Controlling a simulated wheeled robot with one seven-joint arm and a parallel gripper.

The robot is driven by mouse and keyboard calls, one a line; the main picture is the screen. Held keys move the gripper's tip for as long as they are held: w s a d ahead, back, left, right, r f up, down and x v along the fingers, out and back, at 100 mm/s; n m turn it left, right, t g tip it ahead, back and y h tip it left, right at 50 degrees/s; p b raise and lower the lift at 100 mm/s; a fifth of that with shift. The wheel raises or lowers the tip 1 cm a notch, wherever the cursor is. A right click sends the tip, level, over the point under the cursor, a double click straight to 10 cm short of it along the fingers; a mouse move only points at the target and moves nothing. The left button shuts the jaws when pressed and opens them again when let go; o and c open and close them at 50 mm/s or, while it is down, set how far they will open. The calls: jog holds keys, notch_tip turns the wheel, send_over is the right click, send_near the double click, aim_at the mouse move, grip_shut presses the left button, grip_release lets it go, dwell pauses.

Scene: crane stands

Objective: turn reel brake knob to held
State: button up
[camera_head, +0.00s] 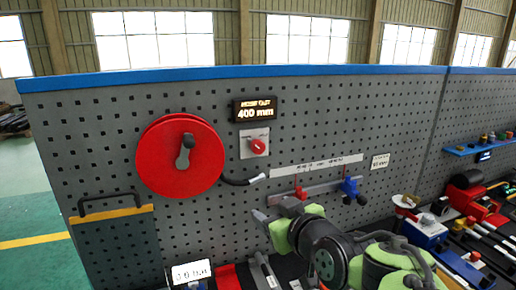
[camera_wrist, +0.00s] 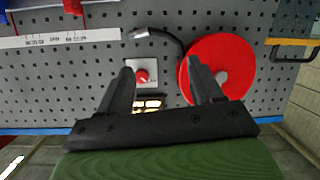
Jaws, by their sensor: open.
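The reel brake knob (camera_head: 257,146) is a small red knob on a light square plate (camera_head: 246,153) on the grey pegboard, right of the red reel. Its lettering is too small to read. In the wrist view, which is upside down, the knob (camera_wrist: 142,77) shows between the finger lines, nearer the left finger. My gripper (camera_head: 268,214) is open and empty, below the knob in the head view and apart from it. Its two dark fingers (camera_wrist: 160,66) also show in the wrist view. The red reel (camera_head: 152,160) has a grey crank; the right finger overlaps the reel in the wrist view.
A display (camera_head: 258,110) above the knob reads "HOSE OUT 400 mm". A black hose with a pale nozzle (camera_head: 257,179) sticks out below the knob. A scale rail with red and blue sliders (camera_head: 350,187) lies to the lower right. The bench at right is cluttered.

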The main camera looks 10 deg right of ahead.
aim_at(260, 149)
jog(key=w+d+r+t, duration=0.4)
jog(key=w+r, duration=0.1)
jog(key=w+p, duration=0.1)
jog(key=w, duration=0.4)
jog(key=w+a+p, duration=0.1)
jog(key=w, duration=0.4)
jog(key=w+a+p, duration=0.1)
jog(key=w+p, duration=0.1)
jog(key=w, duration=0.3)
jog(key=shift+a+r, duration=0.1)
jog(key=shift+a, duration=0.05)
jog(key=shift+s, duration=0.1)
jog(key=shift+c, duration=0.3)
jog(key=c, duration=1)
